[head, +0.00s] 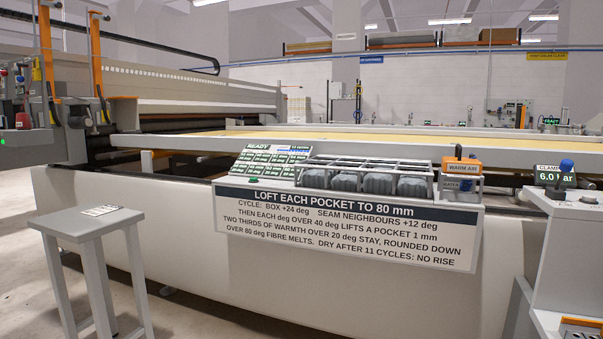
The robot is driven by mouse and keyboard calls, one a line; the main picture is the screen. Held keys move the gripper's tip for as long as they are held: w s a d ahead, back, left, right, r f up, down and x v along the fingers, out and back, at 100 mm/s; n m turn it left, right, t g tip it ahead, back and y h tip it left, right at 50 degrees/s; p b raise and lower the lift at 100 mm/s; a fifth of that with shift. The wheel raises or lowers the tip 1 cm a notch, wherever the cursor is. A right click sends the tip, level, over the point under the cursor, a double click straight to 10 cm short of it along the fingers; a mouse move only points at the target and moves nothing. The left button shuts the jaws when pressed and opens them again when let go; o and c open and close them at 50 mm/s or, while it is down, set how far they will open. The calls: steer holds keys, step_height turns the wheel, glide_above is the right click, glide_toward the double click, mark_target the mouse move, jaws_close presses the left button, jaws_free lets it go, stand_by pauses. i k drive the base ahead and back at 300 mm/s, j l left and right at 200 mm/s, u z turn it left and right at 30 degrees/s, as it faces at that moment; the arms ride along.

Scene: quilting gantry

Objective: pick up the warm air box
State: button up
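My gripper does not show in the head view.
A sign (345,222) hangs below the rack, with a green-lit panel (270,160) to its left. A grey stool (85,219) holding a small card stands front left. A console (556,180) reading "CLAMP 6.0 bar" with a blue-topped lever stands right. Floor shows between stool and machine.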

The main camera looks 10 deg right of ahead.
mark_target(457, 165)
steer(key=l+z, duration=0.1)
steer(key=z, duration=0.25)
steer(key=i+z, duration=0.15)
steer(key=z, duration=0.15)
steer(key=i+l+z, duration=0.1)
steer(key=z, duration=0.25)
